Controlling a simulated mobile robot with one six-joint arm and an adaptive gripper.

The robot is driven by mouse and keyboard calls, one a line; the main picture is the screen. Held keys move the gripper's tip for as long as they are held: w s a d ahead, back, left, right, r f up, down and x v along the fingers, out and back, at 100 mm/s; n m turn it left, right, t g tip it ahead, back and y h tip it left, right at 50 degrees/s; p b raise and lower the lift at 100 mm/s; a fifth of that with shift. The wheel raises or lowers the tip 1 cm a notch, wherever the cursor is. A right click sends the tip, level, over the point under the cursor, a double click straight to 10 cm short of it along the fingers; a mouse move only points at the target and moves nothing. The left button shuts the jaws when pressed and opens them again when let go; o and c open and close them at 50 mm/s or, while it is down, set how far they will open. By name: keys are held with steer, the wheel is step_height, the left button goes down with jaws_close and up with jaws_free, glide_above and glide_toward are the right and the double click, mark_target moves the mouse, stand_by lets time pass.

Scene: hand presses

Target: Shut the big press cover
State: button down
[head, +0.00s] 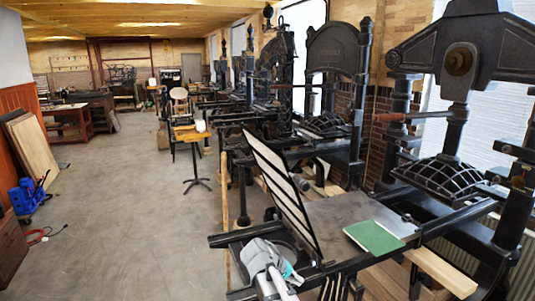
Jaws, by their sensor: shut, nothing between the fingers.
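The big press (455,60) stands at the right, black with a flat grey bed (345,215) in front of it. Its cover (282,190) is a thin dark frame with pale panels. It stands raised and tilted at the left end of the bed, seen at a steep angle. My gripper (270,258), grey with a teal part, is low in front of the cover's lower part. It is shut and holds nothing. I cannot tell whether it touches the cover. Its fingertips are hard to make out.
A green sheet or book (373,237) lies on the bed's front part. More black presses (335,55) stand in a row behind. A small stand (190,135) is farther back. Wooden boards (32,145) and a blue device (27,195) are at the left. The grey floor (130,220) between is clear.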

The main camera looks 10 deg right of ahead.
mark_target(273, 152)
steer(key=w+a+r+n+t+h+p, duration=0.1)
steer(key=w+a+r+h+p, duration=0.3)
steer(key=r, duration=0.4)
steer(key=w+a+r+t+h+p, duration=0.1)
steer(key=w+a+r+h, duration=0.2)
steer(key=w+r, duration=0.45)
steer(key=w+a+r+t+h+p, duration=0.2)
steer(key=a+r+t+h+p, duration=0.1)
steer(key=a+r, duration=0.9)
step_height(273, 152, up, 3)
steer(key=h+p, duration=0.1)
steer(key=h, duration=0.1)
steer(key=shift+a+r+h+p, duration=0.15)
steer(key=shift+a+h+p, duration=0.15)
steer(key=shift+a, duration=0.1)
steer(key=shift+d, duration=0.1)
steer(key=p+x, duration=0.5)
steer(key=x, duration=0.9)
steer(key=shift+w+r, duration=0.1)
steer(key=shift+r, duration=0.05)
